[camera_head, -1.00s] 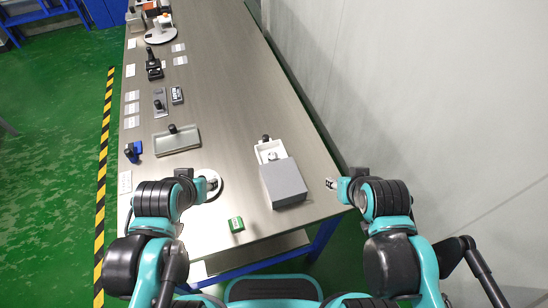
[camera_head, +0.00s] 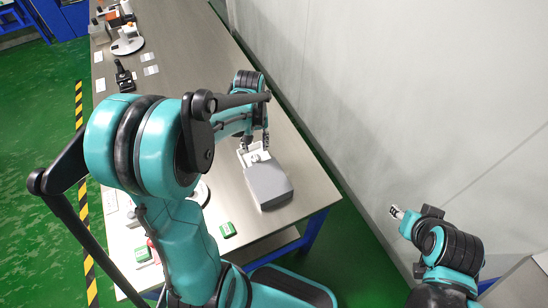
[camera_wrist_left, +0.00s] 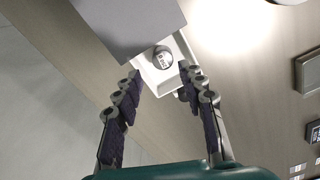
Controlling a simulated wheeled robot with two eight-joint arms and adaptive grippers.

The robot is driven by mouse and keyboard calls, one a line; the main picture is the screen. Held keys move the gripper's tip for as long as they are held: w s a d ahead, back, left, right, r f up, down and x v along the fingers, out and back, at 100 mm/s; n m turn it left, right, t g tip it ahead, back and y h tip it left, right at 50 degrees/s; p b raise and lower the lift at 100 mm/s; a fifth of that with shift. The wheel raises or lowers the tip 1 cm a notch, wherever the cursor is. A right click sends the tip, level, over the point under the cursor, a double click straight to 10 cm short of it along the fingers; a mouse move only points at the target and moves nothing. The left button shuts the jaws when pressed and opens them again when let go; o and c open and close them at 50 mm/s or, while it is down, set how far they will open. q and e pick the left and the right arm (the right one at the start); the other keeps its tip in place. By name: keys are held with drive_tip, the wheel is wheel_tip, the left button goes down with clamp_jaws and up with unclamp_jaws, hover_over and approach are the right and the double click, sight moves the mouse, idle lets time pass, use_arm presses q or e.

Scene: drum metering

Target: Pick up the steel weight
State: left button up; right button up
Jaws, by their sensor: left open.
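The steel weight (camera_wrist_left: 162,56) shows in the left wrist view as a round, shiny metal piece with a dark-marked label on top. It sits in a white tray (camera_wrist_left: 180,50), partly under or beside a grey block-like cover (camera_wrist_left: 125,22). In the head view the white tray (camera_head: 243,158) and grey cover (camera_head: 268,183) are near the table's right edge. My left gripper (camera_wrist_left: 160,75) is open and empty, its fingertips either side of the weight in the picture, apart from it. My right gripper (camera_head: 396,212) is off the table to the right; its jaws are too small to read.
A green box (camera_head: 227,230) lies near the table's front edge. A round white base (camera_head: 127,42) and a black device (camera_head: 123,76) stand farther back. The grey wall (camera_head: 380,100) runs along the right. My left arm hides much of the table's left side.

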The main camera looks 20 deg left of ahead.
sight(256, 158)
use_arm(q)
wheel_tip(256, 158, down, 3)
drive_tip(key=shift+b, duration=0.55)
drive_tip(key=f, duration=0.1)
drive_tip(key=f+b, duration=0.1)
drive_tip(key=f, duration=0.1)
drive_tip(key=f+b, duration=0.1)
drive_tip(key=f, duration=0.1)
drive_tip(key=shift+w+a, duration=0.2)
drive_tip(key=shift+a, duration=0.1)
drive_tip(key=shift+r, duration=0.1)
drive_tip(key=shift+c, duration=1.1)
clamp_jaws()
